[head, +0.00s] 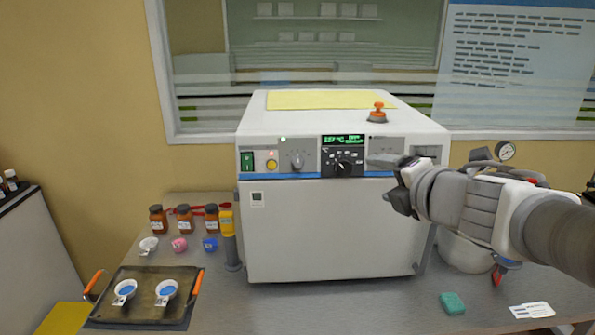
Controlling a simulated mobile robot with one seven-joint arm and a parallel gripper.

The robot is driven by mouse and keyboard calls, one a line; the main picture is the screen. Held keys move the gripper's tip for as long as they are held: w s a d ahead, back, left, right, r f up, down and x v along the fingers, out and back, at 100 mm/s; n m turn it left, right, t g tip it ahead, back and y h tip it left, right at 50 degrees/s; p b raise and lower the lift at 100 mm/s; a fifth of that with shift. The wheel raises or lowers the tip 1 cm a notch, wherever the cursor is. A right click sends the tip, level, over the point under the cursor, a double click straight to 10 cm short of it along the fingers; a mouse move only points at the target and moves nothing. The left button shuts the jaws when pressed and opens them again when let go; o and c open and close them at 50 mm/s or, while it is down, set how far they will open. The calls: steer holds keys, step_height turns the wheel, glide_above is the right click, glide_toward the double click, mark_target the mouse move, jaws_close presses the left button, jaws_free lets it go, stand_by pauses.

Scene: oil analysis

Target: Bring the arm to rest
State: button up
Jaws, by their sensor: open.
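My gripper (385,178) is in front of the upper right part of a white box-shaped oven (310,235). Its fingers point left, close to the oven's control panel. The fingers are seen from the side and look empty. The panel has a green display (343,140) and a dark knob (344,166) to the left of the fingers. My arm comes in from the right edge and hides part of the oven's right side and the things behind it. I cannot tell whether the fingers touch the panel.
A dark tray (142,312) with two small white dishes and orange handles lies at the front left. Several brown bottles (184,218) stand behind it. A white pot (462,252) with a gauge (505,150) near it stands under my arm. A green sponge (452,303) lies at the front right.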

steer(key=s+d+f+m+g+h, duration=0.2)
steer(key=s+d+m+h, duration=0.45)
steer(key=m, duration=0.95)
steer(key=s+a+f+m+g+y, duration=0.4)
steer(key=s+a+f+m+g, duration=0.2)
steer(key=s, duration=0.6)
steer(key=a+f+m, duration=0.2)
steer(key=a, duration=0.1)
steer(key=shift+a+f+m, duration=0.2)
steer(key=shift+a+m, duration=0.1)
steer(key=shift+a, duration=0.05)
steer(key=shift+c, duration=0.2)
